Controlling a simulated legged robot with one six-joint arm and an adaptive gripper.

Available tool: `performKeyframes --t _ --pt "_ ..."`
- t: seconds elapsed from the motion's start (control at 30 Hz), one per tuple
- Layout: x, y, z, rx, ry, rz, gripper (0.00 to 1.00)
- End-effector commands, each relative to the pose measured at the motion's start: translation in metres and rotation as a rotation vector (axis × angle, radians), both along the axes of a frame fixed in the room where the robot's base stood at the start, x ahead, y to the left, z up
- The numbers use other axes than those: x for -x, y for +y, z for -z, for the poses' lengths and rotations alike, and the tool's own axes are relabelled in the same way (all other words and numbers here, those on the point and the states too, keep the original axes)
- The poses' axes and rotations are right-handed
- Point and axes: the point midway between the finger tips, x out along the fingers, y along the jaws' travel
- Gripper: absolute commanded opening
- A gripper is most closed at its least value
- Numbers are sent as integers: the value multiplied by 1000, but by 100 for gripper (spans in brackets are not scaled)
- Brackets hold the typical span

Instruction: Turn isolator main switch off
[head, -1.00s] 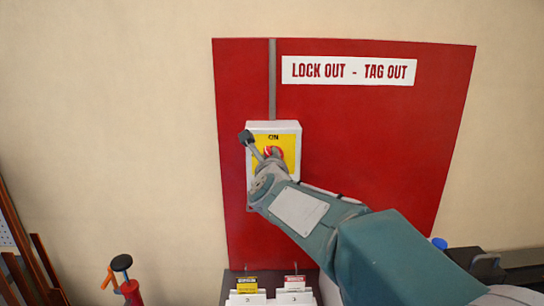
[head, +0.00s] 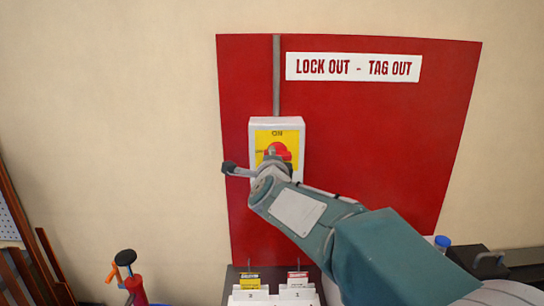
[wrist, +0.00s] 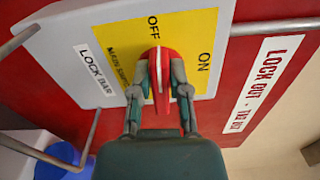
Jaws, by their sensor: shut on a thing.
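The isolator main switch (head: 300,145) is a white box with a yellow plate and a red rotary knob (head: 280,150), mounted on a red panel. In the head view, ON is at the plate's top, and my gripper (head: 272,162) partly hides the knob. In the wrist view, my gripper (wrist: 159,70) is shut on the red knob (wrist: 158,54), one finger on each side. The knob's white line runs up the picture, with the OFF label (wrist: 153,28) just above its end and the ON label (wrist: 203,62) off to the right.
The red panel (head: 400,130) carries a LOCK OUT - TAG OUT sign (head: 353,67). Below the switch is a holder with white tags (head: 262,294). A red tool with a black knob (head: 130,278) is at lower left. The wall left of the panel is clear.

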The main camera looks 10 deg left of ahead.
Motion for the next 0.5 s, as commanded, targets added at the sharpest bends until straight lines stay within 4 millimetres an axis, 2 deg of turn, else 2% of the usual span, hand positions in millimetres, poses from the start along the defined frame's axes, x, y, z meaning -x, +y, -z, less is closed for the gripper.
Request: performKeyframes --t 0.03,0.5 --pt "1 3 5 24 2 -6 0" --pt "1 3 7 108 -16 -7 0"
